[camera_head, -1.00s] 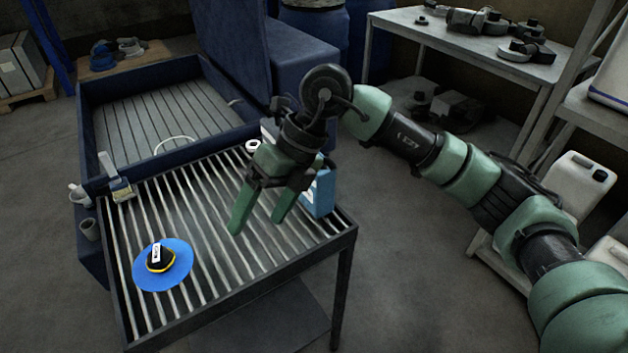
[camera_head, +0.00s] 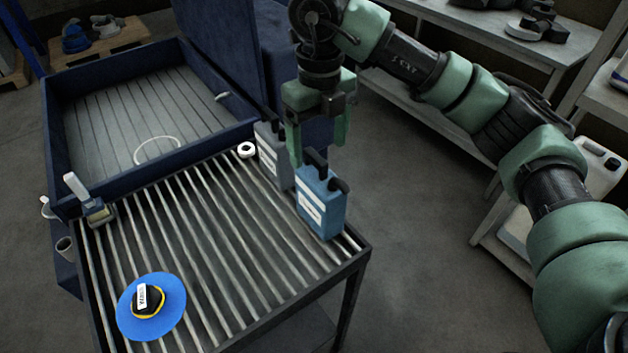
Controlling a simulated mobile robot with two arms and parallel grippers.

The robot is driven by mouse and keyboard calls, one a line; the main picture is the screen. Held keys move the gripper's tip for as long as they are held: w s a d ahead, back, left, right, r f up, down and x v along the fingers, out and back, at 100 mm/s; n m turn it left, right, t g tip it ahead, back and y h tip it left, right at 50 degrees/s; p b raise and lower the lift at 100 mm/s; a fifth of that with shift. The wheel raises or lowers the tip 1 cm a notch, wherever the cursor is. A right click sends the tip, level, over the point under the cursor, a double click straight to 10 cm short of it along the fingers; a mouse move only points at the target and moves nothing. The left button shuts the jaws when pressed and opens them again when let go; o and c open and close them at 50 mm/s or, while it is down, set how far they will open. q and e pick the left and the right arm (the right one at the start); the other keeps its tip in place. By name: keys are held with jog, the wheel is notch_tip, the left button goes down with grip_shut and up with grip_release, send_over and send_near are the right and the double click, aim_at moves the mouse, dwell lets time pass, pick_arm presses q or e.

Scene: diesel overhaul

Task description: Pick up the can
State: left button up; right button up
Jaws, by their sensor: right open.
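A blue can (camera_head: 321,207) with a white label and a dark handle and cap stands upright on the slatted table (camera_head: 215,235), near its right edge. A grey can (camera_head: 271,158) with a white label stands just behind it to the left. My right gripper (camera_head: 317,152) points down with its fingers apart, at the top of the blue can around its handle in the picture. I cannot tell whether the fingers touch the can. One finger overlaps the gap between the two cans. My left gripper is not in view.
A blue disc (camera_head: 130,318) with a black and yellow piece on it lies at the table's front left. A brush (camera_head: 92,205) and a white roll (camera_head: 246,149) lie near the back. An open blue bin (camera_head: 62,120) adjoins the table. The middle slats are clear.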

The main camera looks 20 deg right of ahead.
aim_at(321, 163)
jog(key=shift+w+f, duration=0.2)
jog(key=shift+f, duration=0.25)
jog(key=shift+s+d+f+p, duration=0.1)
jog(key=shift+s+f+p, duration=0.3)
jog(key=shift+f, duration=0.2)
jog(key=shift+s+f+p, duration=0.3)
jog(key=shift+f+p, duration=0.1)
jog(key=shift+f, duration=0.15)
notch_tip(321, 163, down, 4)
jog(key=shift+w+d+r+p, duration=0.1)
jog(key=shift+r+p, duration=0.05)
jog(key=shift+p, duration=0.55)
jog(key=shift+f, duration=0.25)
grip_shut()
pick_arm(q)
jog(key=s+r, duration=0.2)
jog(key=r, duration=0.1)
pick_arm(e)
jog(key=shift+w, duration=0.1)
